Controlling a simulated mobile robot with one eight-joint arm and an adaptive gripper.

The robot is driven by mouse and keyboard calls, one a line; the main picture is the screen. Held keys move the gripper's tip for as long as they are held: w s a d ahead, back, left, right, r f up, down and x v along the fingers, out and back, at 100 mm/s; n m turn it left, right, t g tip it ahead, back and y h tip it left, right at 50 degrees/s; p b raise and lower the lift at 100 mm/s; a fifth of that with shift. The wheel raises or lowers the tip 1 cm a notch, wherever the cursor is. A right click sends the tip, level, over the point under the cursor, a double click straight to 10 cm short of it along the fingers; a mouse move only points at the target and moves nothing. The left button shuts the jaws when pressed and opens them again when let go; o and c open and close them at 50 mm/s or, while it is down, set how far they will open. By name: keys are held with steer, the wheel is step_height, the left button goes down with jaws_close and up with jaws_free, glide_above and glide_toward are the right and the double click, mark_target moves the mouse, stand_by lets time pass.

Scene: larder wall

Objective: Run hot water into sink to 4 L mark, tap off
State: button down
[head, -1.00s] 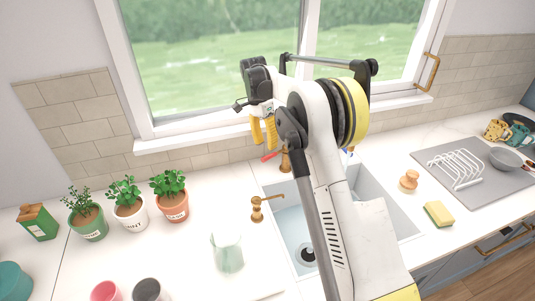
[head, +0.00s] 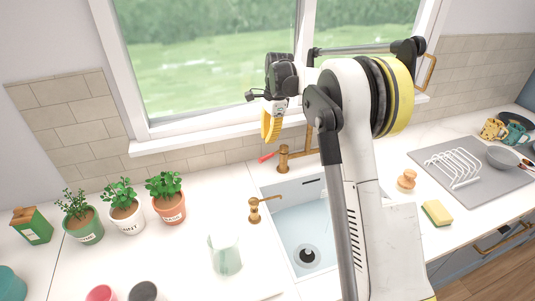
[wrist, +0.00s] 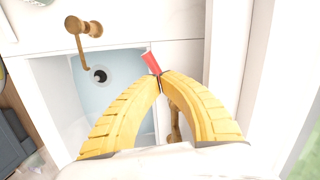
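The sink (head: 303,222) is a pale basin with a light blue floor and a dark drain (head: 308,256); the drain also shows in the wrist view (wrist: 98,75). I cannot tell whether any water lies in it, and I see no 4 L mark. The brass tap (head: 284,158) stands behind the basin, partly hidden by my arm. A red tap lever (head: 267,157) sticks out to its left. My gripper (head: 267,140) is above the red lever, its yellow fingers pointing down. In the wrist view its fingertips (wrist: 160,77) meet, with the red lever (wrist: 151,62) just beyond them; contact is unclear.
A brass dispenser (head: 255,208) stands left of the sink, near a clear glass jug (head: 224,254). Three potted herbs (head: 125,212) line the back left. A sponge (head: 437,213), a brush (head: 406,181) and a dish rack (head: 456,167) are on the right. The window sill (head: 210,138) runs behind.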

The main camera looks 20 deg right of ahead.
mark_target(273, 154)
steer(key=s+d+f+m+t+y+b, duration=0.1)
steer(key=s+d+m+t, duration=0.1)
steer(key=s+m+t, duration=0.45)
steer(key=s+d+f+m+t+y+b, duration=0.1)
steer(key=s+d+f+m+t+y, duration=0.15)
steer(key=s+m, duration=0.6)
steer(key=w+a+f+b, duration=0.1)
steer(key=w+a+f, duration=0.1)
steer(key=w, duration=0.3)
steer(key=w+a+f+b, duration=0.2)
steer(key=w, duration=0.3)
steer(key=shift+w+a+f+n, duration=0.25)
steer(key=shift+w+a+n, duration=0.05)
steer(key=shift+a, duration=0.1)
steer(key=shift+h, duration=0.25)
steer(key=shift+w+a+b, duration=0.5)
steer(key=shift+w, duration=0.05)
